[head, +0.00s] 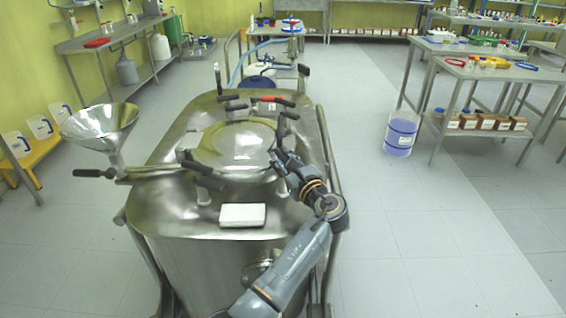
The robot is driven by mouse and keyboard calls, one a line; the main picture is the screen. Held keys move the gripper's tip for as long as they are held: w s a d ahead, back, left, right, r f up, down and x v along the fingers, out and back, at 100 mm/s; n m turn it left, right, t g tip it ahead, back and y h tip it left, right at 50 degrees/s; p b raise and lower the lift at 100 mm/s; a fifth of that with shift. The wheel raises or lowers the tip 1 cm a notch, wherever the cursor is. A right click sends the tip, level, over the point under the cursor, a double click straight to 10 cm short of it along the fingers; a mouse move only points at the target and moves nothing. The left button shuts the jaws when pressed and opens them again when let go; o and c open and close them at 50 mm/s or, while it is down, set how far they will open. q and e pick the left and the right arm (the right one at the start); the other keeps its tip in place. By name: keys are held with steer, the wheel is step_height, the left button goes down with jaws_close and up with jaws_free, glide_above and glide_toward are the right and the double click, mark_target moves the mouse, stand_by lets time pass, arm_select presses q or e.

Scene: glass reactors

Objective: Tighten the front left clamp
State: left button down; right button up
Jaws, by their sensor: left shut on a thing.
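The steel reactor has a round lid (233,145) on its top, with dark-handled clamps around the rim. One clamp (200,168) with a black handle sits at the lid's front left in the picture. Another clamp (289,116) stands at the lid's right rear, and a clamp (235,108) is at the back. My right gripper is not in view.
A steel funnel (100,126) and a long black-ended lever (95,173) stick out at the reactor's left. A white box (242,215) lies on its front top. A blue-liquid container (401,134) stands on the floor at right.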

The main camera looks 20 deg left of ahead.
mark_target(282, 156)
arm_select(q)
steer(key=shift+f+n+g+y+b, duration=0.1)
steer(key=shift+n+g+y+b, duration=0.25)
steer(key=shift+n+g+y, duration=0.55)
steer(key=shift+g, duration=0.3)
steer(key=c, duration=1.2)
jaws_free()
steer(key=shift+a, duration=0.1)
step_height(282, 156, up, 10)
